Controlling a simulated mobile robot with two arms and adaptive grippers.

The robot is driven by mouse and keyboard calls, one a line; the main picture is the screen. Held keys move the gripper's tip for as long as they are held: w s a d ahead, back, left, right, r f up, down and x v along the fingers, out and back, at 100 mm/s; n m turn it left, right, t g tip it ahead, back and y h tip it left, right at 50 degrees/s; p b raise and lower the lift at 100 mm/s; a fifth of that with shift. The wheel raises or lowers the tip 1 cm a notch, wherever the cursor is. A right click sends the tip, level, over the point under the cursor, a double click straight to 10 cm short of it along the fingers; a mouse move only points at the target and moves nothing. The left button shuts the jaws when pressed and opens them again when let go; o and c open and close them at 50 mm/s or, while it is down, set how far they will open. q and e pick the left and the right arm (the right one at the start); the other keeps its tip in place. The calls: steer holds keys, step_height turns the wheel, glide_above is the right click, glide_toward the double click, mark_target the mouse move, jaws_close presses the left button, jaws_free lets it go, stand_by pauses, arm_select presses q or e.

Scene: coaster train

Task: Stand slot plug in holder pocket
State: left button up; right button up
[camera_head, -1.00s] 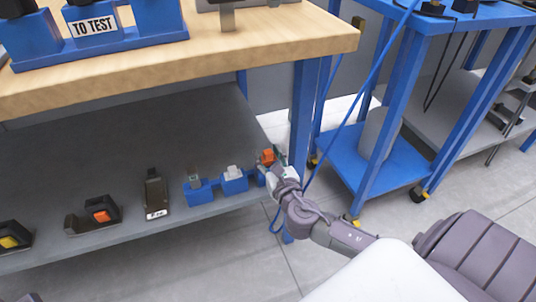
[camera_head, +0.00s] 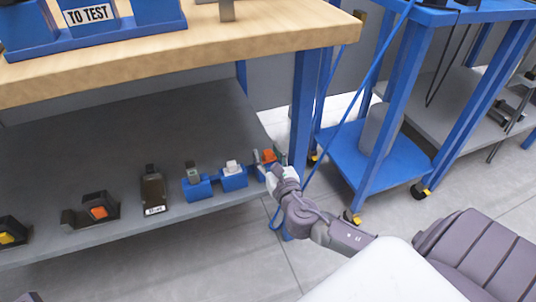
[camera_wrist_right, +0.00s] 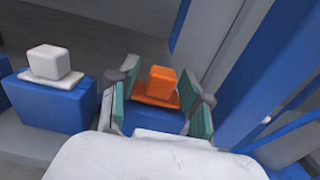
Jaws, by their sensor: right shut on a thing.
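An orange plug (camera_wrist_right: 161,82), a block on a flat flange, is between the teal pads of my right gripper (camera_wrist_right: 160,100), which is shut on it. The plug also shows in the head view (camera_head: 269,156) at the right end of the lower shelf. A blue holder block (camera_wrist_right: 150,122) lies right under it; I cannot tell whether the plug is seated in a pocket or just above it. A white plug (camera_wrist_right: 48,62) stands on the neighbouring blue block (camera_wrist_right: 55,103). A grey plug (camera_head: 192,171) stands on the leftmost blue block (camera_head: 195,189). My left gripper is not in view.
A blue table leg (camera_head: 302,115) stands close to the right of my right gripper. A blue cable (camera_head: 345,125) hangs past my arm. The wooden tabletop (camera_head: 250,48) overhangs the grey shelf (camera_head: 110,140). Several dark parts lie farther left on the shelf.

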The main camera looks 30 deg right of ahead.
steer(key=o, duration=1)
steer(key=shift+s, duration=0.1)
steer(key=v, duration=1.2)
steer(key=shift+r, duration=0.1)
